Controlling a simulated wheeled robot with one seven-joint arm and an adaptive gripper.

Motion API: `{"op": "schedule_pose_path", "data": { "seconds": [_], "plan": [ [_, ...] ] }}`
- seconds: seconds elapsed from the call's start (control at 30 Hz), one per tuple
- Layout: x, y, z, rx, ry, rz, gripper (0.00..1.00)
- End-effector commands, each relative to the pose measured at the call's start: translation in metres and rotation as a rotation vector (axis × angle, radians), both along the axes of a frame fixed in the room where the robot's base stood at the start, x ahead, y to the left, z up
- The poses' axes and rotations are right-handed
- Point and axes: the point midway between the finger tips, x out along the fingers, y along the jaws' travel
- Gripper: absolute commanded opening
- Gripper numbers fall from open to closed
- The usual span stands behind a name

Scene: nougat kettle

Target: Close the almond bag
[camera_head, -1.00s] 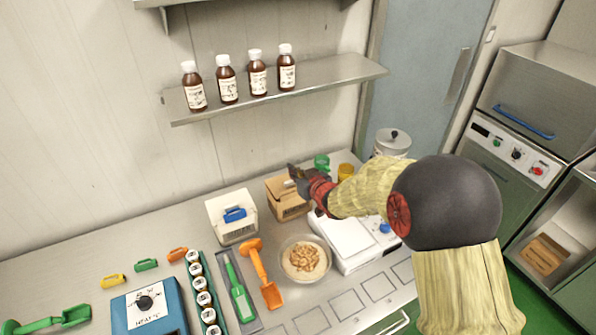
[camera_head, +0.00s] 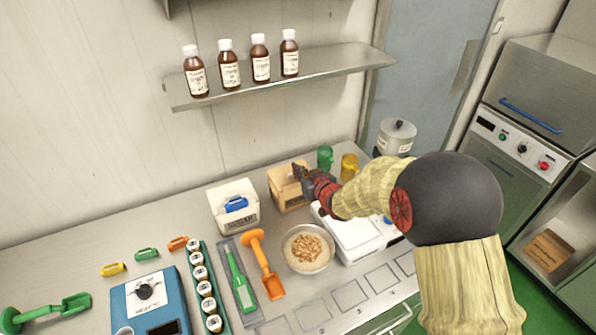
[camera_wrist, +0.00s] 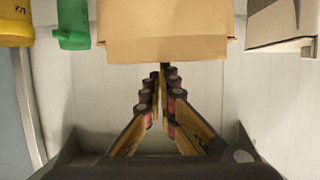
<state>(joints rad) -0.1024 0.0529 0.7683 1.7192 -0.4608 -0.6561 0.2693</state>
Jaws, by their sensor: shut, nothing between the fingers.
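A brown paper bag (camera_head: 290,198) stands on the steel counter by the wall, and its label is too small to read. I cannot tell from the pictures whether it is the almond bag. In the wrist view the brown bag (camera_wrist: 165,30) fills the top middle, with a folded-looking edge facing me. My gripper (camera_head: 300,172) is at the right side of the bag's top and hides part of it. Its fingers (camera_wrist: 160,78) are together and empty, pointing at the bag; I cannot tell whether they touch it. A white bag (camera_head: 233,214) with a blue clip (camera_head: 236,204) stands to the left.
A green cup (camera_head: 325,158) and yellow cup (camera_head: 349,166) stand right of the brown bag. A white scale (camera_head: 352,236) and a bowl of nuts (camera_head: 308,247) are in front. An orange scoop (camera_head: 262,262) lies nearby. Loose clips (camera_head: 146,254) lie at left.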

Motion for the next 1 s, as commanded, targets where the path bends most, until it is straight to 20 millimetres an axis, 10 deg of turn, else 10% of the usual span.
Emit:
{"op": "schedule_pose_path", "data": {
  "seconds": [0.37, 1.0],
  "plan": [
    [-0.006, -0.001, -0.013, -0.007, 0.026, -0.001, 0.00],
    [0.000, 0.004, 0.022, -0.004, 0.014, -0.001, 0.00]
  ]
}}
